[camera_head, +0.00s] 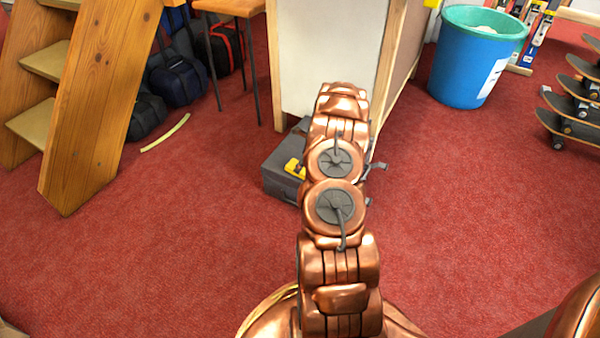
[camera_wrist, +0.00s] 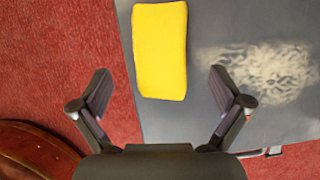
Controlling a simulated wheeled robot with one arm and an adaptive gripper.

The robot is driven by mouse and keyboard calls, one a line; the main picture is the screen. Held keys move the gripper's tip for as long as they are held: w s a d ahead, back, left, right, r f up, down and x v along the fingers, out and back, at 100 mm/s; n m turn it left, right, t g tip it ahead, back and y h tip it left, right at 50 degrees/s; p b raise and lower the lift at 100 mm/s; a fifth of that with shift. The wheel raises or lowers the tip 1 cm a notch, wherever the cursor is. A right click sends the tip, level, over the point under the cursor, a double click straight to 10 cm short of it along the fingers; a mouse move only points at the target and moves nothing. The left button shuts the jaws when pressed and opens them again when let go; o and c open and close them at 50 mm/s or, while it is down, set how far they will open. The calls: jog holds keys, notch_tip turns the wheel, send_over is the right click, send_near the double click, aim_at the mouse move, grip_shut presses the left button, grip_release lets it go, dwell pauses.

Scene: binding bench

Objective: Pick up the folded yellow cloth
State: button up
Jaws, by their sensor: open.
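The folded yellow cloth (camera_wrist: 160,50) lies flat on a grey surface in the wrist view, near the top middle. In the head view only part of the yellow cloth (camera_head: 294,167) shows, on top of a grey box (camera_head: 277,180) on the floor; my arm hides the rest. My gripper (camera_wrist: 161,78) is open and empty. Its two fingers are spread wider than the cloth, and the cloth's lower end shows between their tips. I cannot tell how high the fingers are above the cloth.
A pale scuffed patch (camera_wrist: 262,72) marks the grey surface right of the cloth. A white cabinet (camera_head: 330,55) stands behind the box. Wooden steps (camera_head: 95,110) are at left, a blue bin (camera_head: 465,75) and skateboards (camera_head: 572,110) at right. Red carpet is clear around.

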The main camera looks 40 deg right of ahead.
jog(key=b+x, duration=0.1)
jog(key=x, duration=0.3)
jog(key=shift+b, duration=0.3)
jog(key=shift+r, duration=0.1)
jog(key=c, duration=1.1)
